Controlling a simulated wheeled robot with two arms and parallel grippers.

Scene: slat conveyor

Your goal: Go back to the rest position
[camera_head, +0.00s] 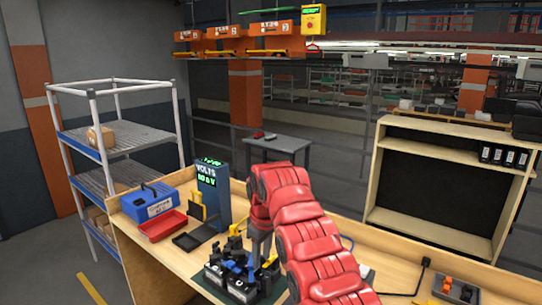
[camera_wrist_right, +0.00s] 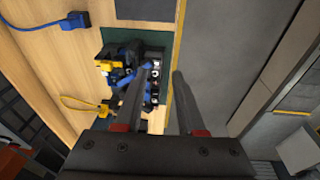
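My right arm is red and reaches from the lower right over the workbench in the head view. Its grey gripper (camera_head: 261,248) is partly hidden behind the arm and hangs above or beside a cluster of black parts with yellow and blue pieces (camera_head: 232,282). In the right wrist view its two fingers (camera_wrist_right: 163,72) are apart, with nothing seen between them. The same dark cluster (camera_wrist_right: 121,72) lies just left of and partly behind the fingers there; I cannot tell whether they touch it. My left gripper is not in view.
The wooden bench (camera_head: 150,262) holds a blue toolbox (camera_head: 149,203), a red tray (camera_head: 163,226), a dark tray (camera_head: 194,238) and a volt display (camera_head: 210,185). A wire shelf (camera_head: 130,135) stands left, a wooden cabinet (camera_head: 405,222) behind right. Orange-black items (camera_head: 456,289) sit at right.

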